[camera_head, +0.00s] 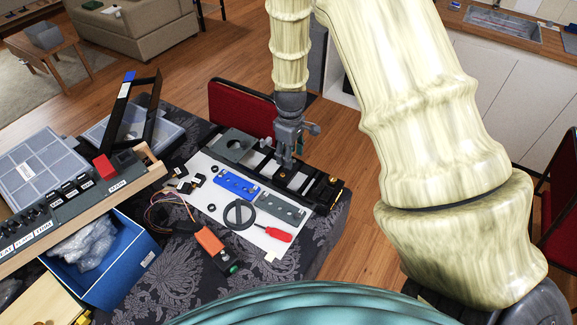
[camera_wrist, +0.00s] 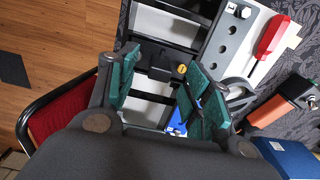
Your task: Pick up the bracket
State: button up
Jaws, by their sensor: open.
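No part is labelled as the bracket, so I cannot tell for certain which it is. Likely parts are a blue holed piece (camera_head: 237,185) and a grey holed plate (camera_head: 279,208) on the white board (camera_head: 205,165). The grey plate also shows at the top of the wrist view (camera_wrist: 229,40). A black rail frame (camera_head: 318,187) lies along the board's right side. My gripper (camera_head: 288,160) is above this frame, pointing down. In the wrist view its green fingers (camera_wrist: 161,65) are open, with black frame parts below and between them. I see nothing held.
A red screwdriver (camera_head: 278,235), a black ring (camera_head: 239,214) and an orange device (camera_head: 208,240) with wires lie nearby. A blue box (camera_head: 105,262) and a switch panel (camera_head: 75,197) stand left. A red chair (camera_head: 240,108) is behind the table.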

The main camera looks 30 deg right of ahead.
jog(key=shift+w+a+f+p, duration=0.1)
jog(key=shift+f+p, duration=0.2)
jog(key=shift+f, duration=0.3)
jog(key=shift+w+a+f+p, duration=0.1)
jog(key=shift+f+p, duration=0.15)
jog(key=shift+f, duration=1.2)
grip_shut()
